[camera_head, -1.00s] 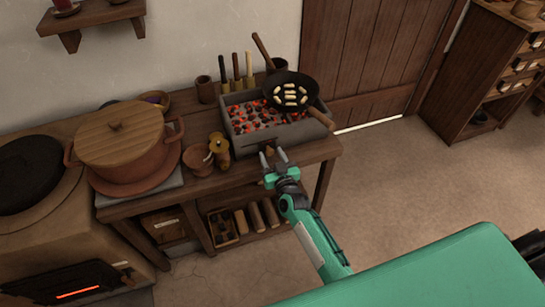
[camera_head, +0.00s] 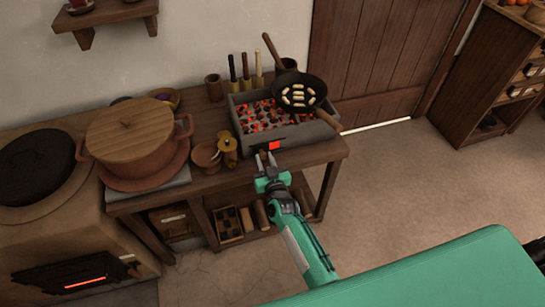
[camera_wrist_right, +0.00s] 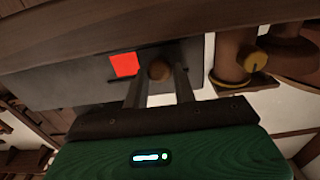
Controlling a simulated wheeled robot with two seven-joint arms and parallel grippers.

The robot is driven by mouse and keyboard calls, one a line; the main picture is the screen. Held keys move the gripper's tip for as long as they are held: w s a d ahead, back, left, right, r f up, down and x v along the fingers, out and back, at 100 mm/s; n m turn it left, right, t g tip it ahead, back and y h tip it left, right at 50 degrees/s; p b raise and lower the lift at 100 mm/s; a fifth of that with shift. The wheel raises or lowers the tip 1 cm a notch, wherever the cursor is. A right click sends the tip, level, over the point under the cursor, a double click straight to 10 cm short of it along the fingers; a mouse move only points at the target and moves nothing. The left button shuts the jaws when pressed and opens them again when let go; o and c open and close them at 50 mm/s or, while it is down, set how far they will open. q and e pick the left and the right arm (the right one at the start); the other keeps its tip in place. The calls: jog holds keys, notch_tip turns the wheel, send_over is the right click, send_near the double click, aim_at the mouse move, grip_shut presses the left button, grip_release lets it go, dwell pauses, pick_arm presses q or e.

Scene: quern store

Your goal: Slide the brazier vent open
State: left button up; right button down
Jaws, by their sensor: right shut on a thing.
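The brazier (camera_head: 300,136) is a grey trough of glowing coals near the right end of the wooden bench. A red glowing vent opening (camera_head: 275,145) shows in its front wall, just right of my right gripper (camera_head: 268,158). In the right wrist view the opening is a red square (camera_wrist_right: 124,65) beside a round brown vent knob (camera_wrist_right: 160,70). The fingers of my right gripper (camera_wrist_right: 160,87) stand on either side of this knob and are shut on it. In the head view the fingers largely hide the knob. My left gripper is in neither view.
A dark pan (camera_head: 299,92) with pale pieces sits over the coals. A small brass-coloured mill (camera_head: 228,150) and a clay cup (camera_head: 206,155) stand left of the brazier. A big lidded pot (camera_head: 132,145) is further left. The floor right of the bench is clear.

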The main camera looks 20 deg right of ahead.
jog(key=shift+a, duration=0.2)
jog(key=c, duration=1.1)
grip_release()
jog(key=shift+a, duration=0.15)
jog(key=shift+c, duration=0.2)
jog(key=shift+s+f, duration=0.1)
jog(key=shift+s, duration=0.4)
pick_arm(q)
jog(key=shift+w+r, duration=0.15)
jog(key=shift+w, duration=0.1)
pick_arm(e)
jog(key=s, duration=1.3)
jog(key=shift+d, duration=0.3)
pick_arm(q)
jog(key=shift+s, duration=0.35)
